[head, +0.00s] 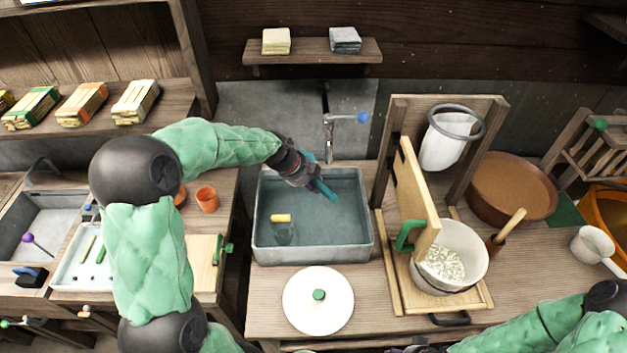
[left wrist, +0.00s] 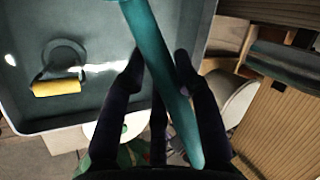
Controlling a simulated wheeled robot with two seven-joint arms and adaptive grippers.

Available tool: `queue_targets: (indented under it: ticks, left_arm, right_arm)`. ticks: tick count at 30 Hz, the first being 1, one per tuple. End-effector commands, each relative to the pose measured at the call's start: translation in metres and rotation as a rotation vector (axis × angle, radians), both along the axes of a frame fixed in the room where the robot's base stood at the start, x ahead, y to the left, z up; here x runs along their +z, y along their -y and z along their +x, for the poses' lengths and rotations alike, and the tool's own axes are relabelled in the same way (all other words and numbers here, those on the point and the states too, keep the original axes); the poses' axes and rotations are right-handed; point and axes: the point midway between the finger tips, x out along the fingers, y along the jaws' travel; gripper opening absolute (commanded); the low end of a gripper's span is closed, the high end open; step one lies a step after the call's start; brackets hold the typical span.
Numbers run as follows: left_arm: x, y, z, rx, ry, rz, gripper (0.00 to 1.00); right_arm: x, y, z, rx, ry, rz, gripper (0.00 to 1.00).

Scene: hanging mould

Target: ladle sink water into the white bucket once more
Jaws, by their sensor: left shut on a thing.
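The grey sink basin (head: 262,245) holds bluish water. My left gripper (head: 312,181) is over its far part, shut on a teal tool (head: 324,190), perhaps the ladle; its handle crosses between the fingers in the left wrist view (left wrist: 165,80). The tool's far end is cut off there, so I cannot tell if it has a bowl or water. The white bucket (head: 476,272) stands to the right of the sink, with pale bits inside. My right gripper is only a dark sliver at the bottom edge of the head view (head: 415,349).
A yellow-handled clear item (head: 283,232) sits in the sink's near left. A tap (head: 330,135) rises behind the sink. A wooden board (head: 415,195) with a green handle stands upright beside the bucket. A white lid (head: 318,312) lies in front of the sink. A brown bowl (head: 545,190) is farther right.

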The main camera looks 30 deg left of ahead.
Motion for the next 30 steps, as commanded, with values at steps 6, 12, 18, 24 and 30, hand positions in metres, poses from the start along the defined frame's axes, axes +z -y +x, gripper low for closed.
queue_targets:
  ticks: [6, 12, 18, 24, 30]
  left_arm:
    - [-0.024, -0.005, 0.003, 0.003, -0.038, -0.051, 0.0]
    - [-0.043, -0.008, 0.006, 0.003, -0.073, -0.098, 0.0]
    - [-0.064, -0.01, 0.008, 0.001, -0.091, -0.128, 0.0]
    - [-0.081, -0.009, 0.008, -0.001, -0.092, -0.128, 0.0]
    - [-0.096, -0.01, 0.008, -0.001, -0.092, -0.128, 0.0]
  right_arm:
    - [-0.007, 0.0, 0.0, 0.0, 0.0, 0.0, 0.55]
    - [-0.009, 0.0, 0.0, 0.0, 0.0, 0.0, 0.55]
    - [-0.02, 0.0, 0.0, 0.0, 0.001, 0.0, 0.55]
    - [-0.042, 0.0, 0.0, 0.0, 0.0, 0.0, 0.55]
    - [-0.062, 0.0, 0.0, 0.0, 0.0, 0.0, 0.55]
